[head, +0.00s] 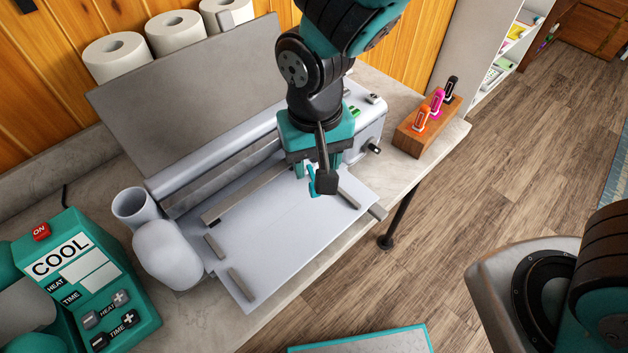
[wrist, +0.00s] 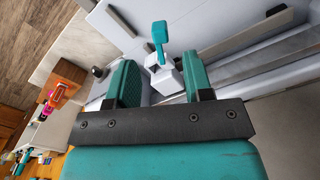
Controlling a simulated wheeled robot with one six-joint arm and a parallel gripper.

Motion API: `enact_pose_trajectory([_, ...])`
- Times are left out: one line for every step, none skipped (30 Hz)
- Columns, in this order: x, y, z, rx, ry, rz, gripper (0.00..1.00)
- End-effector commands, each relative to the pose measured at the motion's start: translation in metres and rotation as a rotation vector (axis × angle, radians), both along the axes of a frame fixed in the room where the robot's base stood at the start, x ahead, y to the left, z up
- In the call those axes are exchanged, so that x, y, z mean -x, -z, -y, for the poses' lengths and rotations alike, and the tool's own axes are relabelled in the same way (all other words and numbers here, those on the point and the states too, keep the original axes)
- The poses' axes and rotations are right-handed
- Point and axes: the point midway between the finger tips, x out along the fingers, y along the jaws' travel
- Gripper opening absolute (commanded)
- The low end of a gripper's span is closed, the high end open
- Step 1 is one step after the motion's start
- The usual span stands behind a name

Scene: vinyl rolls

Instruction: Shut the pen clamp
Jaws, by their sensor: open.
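The pen clamp shows in the wrist view as a pale block (wrist: 166,78) with a teal lever (wrist: 160,36) sticking up and out from it. In the head view the teal lever (head: 312,182) shows just below my gripper, and the clamp's block is mostly hidden. My gripper (wrist: 159,72) is open, with one teal finger on each side of the clamp block. No finger is closed on it, and I cannot tell whether either touches it. The lever's tip lies beyond the fingertips. The clamp sits on the pale cutting machine (head: 285,240).
A wooden block (head: 418,138) with several coloured pens stands right of the machine. White rolls (head: 118,50) stand behind it. A teal heat-press panel (head: 85,280) and a white roll (head: 168,255) are at the left. The machine's front bed is mostly clear.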

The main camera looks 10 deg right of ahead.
Motion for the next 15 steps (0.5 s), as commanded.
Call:
enact_pose_trajectory([0.001, 0.012, 0.001, 0.005, -0.001, -0.005, 0.47])
enact_pose_trajectory([0.001, 0.019, 0.001, 0.005, -0.001, -0.006, 0.47])
enact_pose_trajectory([0.001, 0.027, 0.001, 0.005, -0.001, -0.005, 0.47])
enact_pose_trajectory([0.001, 0.032, 0.001, 0.004, -0.001, -0.004, 0.47])
enact_pose_trajectory([0.002, 0.038, 0.001, 0.004, -0.002, -0.005, 0.47])
enact_pose_trajectory([0.001, 0.044, 0.001, 0.003, -0.002, -0.004, 0.47])
enact_pose_trajectory([0.001, 0.048, 0.000, 0.004, -0.002, -0.004, 0.47])
enact_pose_trajectory([0.001, 0.052, 0.000, 0.003, -0.002, -0.004, 0.47])
enact_pose_trajectory([0.001, 0.056, 0.000, 0.002, -0.002, -0.003, 0.47])
enact_pose_trajectory([0.001, 0.059, 0.000, 0.001, -0.002, -0.003, 0.47])
enact_pose_trajectory([0.001, 0.061, 0.000, 0.001, -0.002, -0.002, 0.47])
enact_pose_trajectory([0.001, 0.064, 0.000, 0.000, -0.002, -0.001, 0.47])
enact_pose_trajectory([0.001, 0.066, 0.000, 0.000, -0.002, -0.001, 0.47])
enact_pose_trajectory([0.001, 0.067, 0.000, 0.000, -0.002, -0.001, 0.47])
enact_pose_trajectory([0.001, 0.067, 0.000, 0.000, -0.002, -0.001, 0.47])
